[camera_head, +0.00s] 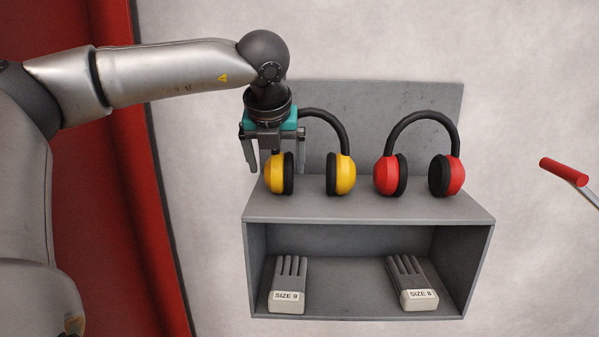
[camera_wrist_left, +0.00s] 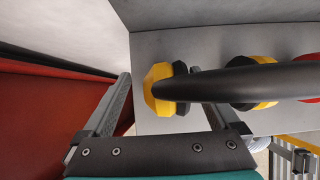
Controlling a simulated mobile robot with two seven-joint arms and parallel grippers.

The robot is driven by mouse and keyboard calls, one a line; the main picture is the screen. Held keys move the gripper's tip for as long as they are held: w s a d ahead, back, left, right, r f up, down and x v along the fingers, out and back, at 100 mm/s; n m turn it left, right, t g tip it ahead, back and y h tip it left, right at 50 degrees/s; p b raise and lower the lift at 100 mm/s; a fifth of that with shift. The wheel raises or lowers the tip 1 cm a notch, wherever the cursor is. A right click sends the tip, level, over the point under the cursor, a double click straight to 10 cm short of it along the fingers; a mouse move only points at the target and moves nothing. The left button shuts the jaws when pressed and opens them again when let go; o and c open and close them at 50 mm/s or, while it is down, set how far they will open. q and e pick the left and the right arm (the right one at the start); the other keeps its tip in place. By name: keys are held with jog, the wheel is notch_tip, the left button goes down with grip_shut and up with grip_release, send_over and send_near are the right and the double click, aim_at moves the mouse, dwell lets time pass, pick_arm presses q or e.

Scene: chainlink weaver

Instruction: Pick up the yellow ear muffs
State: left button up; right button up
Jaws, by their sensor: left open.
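The yellow ear muffs (camera_head: 341,174) stand upright on top of a grey shelf (camera_head: 370,210), their black band arching over two yellow cups with black pads. My left gripper (camera_head: 276,168) is open at the left cup, one finger to each side of it in the picture, and hides part of the band's left end. In the left wrist view, the left yellow cup (camera_wrist_left: 160,88) and the black band (camera_wrist_left: 240,82) show ahead of the open fingers (camera_wrist_left: 165,85). I cannot tell whether the fingers touch the cup. My right gripper is not in view.
Red ear muffs (camera_head: 453,175) stand to the right on the same shelf top. A grey back panel (camera_head: 375,100) rises behind both. Gloves labelled SIZE 9 (camera_head: 287,285) and SIZE 8 (camera_head: 412,283) lie in the compartment below. A red-handled bar (camera_head: 564,170) is at the far right.

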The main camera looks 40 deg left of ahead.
pick_arm(q)
jog(key=shift+d+r, duration=0.2)
jog(key=shift+d, duration=0.25)
jog(key=shift+s, duration=0.1)
jog(key=shift+c, duration=0.5)
jog(key=shift+a, duration=0.1)
jog(key=shift+c, duration=1.4)
grip_shut()
